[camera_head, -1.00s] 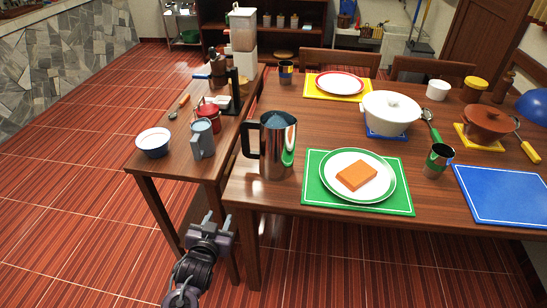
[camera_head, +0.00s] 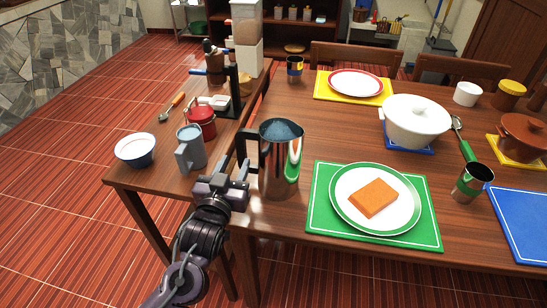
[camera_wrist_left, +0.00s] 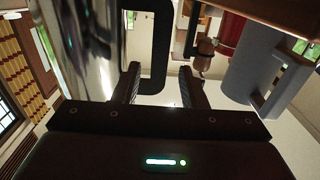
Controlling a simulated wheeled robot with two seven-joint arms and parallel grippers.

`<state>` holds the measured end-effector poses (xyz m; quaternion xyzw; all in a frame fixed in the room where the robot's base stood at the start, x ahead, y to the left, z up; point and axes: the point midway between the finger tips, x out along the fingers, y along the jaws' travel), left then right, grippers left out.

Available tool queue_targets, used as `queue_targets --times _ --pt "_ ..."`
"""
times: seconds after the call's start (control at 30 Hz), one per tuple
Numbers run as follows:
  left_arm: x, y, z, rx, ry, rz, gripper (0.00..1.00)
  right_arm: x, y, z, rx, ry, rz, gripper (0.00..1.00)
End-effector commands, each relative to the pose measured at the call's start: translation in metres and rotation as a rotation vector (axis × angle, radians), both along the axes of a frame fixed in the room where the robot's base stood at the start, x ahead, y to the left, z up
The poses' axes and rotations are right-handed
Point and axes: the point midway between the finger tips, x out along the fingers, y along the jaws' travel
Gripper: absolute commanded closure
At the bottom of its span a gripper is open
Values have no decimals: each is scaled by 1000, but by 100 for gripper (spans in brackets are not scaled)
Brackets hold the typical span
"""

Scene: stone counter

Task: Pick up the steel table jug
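The steel table jug (camera_head: 281,165) stands upright on the near left corner of the dining table, its black handle on its left side. My left gripper (camera_head: 228,172) is at the jug's left, by the lower part of the handle. In the left wrist view my two dark fingers (camera_wrist_left: 161,88) are apart, with the black handle (camera_wrist_left: 158,45) between or just beyond their tips; I cannot tell which. The jug's shiny steel body (camera_wrist_left: 85,40) fills the left of that view. My right gripper does not show.
A grey mug (camera_head: 190,150), red kettle (camera_head: 201,121) and blue-white bowl (camera_head: 135,149) stand on the side table to the left. Right of the jug, a green placemat (camera_head: 319,222) holds a plate with an orange-brown slab. A steel cup (camera_head: 471,183) stands farther right.

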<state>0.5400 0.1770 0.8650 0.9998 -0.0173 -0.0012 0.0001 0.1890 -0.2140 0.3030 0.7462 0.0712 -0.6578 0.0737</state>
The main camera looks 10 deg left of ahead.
Motion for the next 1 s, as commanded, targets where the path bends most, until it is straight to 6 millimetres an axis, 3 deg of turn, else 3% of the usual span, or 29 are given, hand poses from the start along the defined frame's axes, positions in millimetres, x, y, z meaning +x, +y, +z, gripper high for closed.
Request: queue_targets --times 0.43,0.77,1.0 --pt "60 -2 -2 1 -1 1 62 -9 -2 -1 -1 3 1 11" --pt "68 -3 -3 0 1 0 62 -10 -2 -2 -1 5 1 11" --pt "68 -3 -3 0 1 0 92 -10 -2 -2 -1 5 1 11"
